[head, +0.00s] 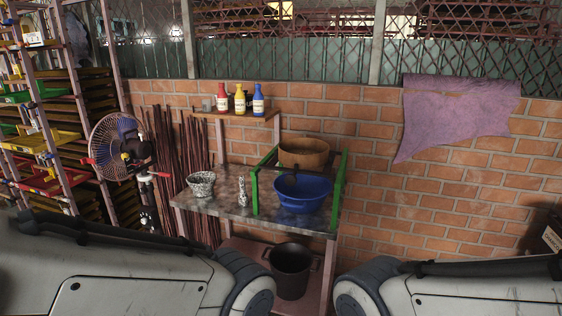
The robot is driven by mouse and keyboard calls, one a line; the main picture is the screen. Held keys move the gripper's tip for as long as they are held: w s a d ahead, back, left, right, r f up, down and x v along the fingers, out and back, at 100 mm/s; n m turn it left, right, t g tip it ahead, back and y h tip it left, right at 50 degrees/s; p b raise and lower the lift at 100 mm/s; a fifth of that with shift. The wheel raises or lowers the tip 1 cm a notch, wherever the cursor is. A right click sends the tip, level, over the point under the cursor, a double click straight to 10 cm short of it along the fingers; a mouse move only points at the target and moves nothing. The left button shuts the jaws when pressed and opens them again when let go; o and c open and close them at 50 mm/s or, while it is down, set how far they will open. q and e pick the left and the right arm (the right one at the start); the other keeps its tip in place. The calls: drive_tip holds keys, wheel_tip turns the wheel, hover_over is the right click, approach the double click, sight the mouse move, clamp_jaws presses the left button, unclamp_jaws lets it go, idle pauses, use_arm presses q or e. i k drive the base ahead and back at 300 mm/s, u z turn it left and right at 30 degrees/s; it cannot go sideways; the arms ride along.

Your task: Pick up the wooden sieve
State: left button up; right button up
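Only links of my two arms show along the bottom edge of the head view. Neither gripper is in view.
The table (222,208) also holds a speckled bowl (201,184) and a small patterned bottle (242,191). A black bucket (291,270) stands on the lower shelf. A fan (118,147) and racks stand left. Bottles (240,99) line a wall shelf.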

sight(310, 153)
drive_tip(key=z, duration=0.3)
drive_tip(key=i, duration=1.7)
drive_tip(key=u, duration=0.4)
